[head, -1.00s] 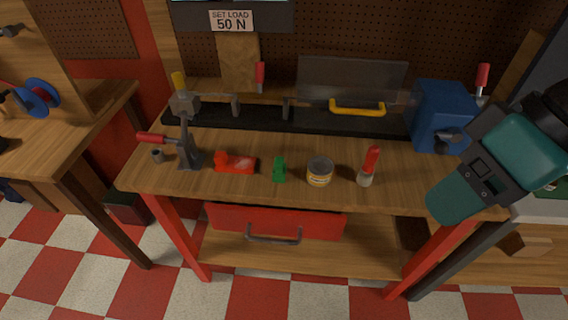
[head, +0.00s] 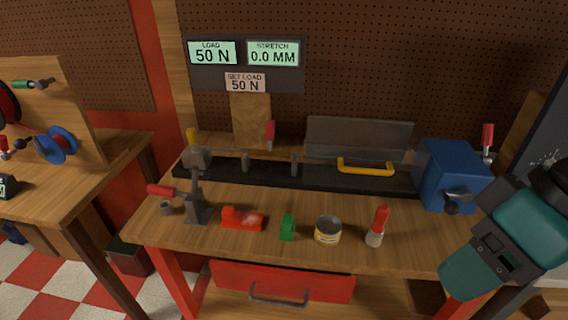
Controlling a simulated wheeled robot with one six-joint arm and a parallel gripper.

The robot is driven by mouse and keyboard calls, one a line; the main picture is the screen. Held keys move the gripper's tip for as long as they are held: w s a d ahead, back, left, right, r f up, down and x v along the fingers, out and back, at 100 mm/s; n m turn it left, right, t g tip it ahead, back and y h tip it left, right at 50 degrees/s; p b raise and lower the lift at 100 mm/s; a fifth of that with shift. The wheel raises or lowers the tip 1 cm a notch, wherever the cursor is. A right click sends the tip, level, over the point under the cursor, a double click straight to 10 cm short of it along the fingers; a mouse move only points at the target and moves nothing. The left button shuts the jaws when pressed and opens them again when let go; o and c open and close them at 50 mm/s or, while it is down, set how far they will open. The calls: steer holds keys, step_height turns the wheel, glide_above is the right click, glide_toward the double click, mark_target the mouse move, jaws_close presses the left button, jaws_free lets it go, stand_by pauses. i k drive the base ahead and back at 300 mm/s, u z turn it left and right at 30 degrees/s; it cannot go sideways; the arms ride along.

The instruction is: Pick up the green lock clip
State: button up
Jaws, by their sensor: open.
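The green lock clip (head: 287,229) is a small green block-like piece on the wooden workbench (head: 200,242), near its front edge. It stands between a red tool (head: 242,218) on its left and a tin can (head: 328,230) on its right, apart from both. Nothing covers it. My gripper's fingers do not show. Only a teal and dark part of my arm shows at the right edge, over the bench's right end and well away from the clip.
A red-handled brush-like tool (head: 377,227) stands right of the can. A dark lever press (head: 197,205) stands at left. Behind lies a black rail rig (head: 270,176) with a clear guard (head: 358,138) and blue box (head: 452,177). The displays read 50 N and 0.0 MM.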

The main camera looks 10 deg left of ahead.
mark_target(286, 226)
steer(key=u, duration=0.5)
steer(key=k, duration=0.65)
steer(key=u, duration=1.35)
steer(key=i, duration=1.25)
steer(key=z, duration=0.7)
